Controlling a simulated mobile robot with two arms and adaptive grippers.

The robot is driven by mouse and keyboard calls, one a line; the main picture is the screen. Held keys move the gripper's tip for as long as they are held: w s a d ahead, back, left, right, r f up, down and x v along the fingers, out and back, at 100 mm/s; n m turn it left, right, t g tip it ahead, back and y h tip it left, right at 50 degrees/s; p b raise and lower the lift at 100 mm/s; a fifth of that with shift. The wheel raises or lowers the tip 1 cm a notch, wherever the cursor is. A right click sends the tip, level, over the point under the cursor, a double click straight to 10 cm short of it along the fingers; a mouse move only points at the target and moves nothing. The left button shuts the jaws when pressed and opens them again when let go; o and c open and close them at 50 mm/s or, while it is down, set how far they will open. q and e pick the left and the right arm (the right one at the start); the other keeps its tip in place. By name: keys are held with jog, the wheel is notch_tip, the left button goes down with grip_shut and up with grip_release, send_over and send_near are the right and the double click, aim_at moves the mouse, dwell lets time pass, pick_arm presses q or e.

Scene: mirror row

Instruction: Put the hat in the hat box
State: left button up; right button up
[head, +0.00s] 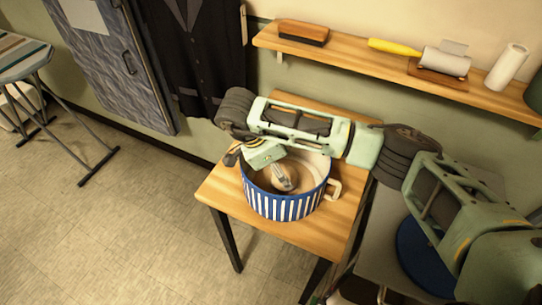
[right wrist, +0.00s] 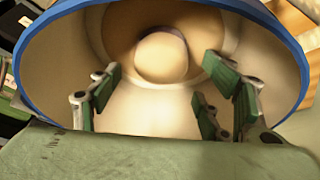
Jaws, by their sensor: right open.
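The round hat box (head: 283,207) has blue and white stripes and a side handle, and stands open on a small wooden table. The tan and brown hat (head: 288,172) lies inside it. In the right wrist view the hat (right wrist: 161,57) shows its round crown and darker brim at the bottom of the box (right wrist: 70,60). My right gripper (head: 281,180) reaches down into the box mouth. In the right wrist view its fingers (right wrist: 160,88) are spread apart with nothing between them, the hat lying beyond them. My left gripper is not in view.
The wooden table (head: 222,192) has some bare top around the box. A blue round disc (head: 412,258) lies on a grey surface at the right, partly behind my arm. A wall shelf (head: 345,65) holds a brush and rollers. Open floor lies at left.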

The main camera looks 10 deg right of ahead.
jog(key=b+v, duration=0.1)
jog(key=v, duration=0.8)
jog(key=shift+r, duration=0.15)
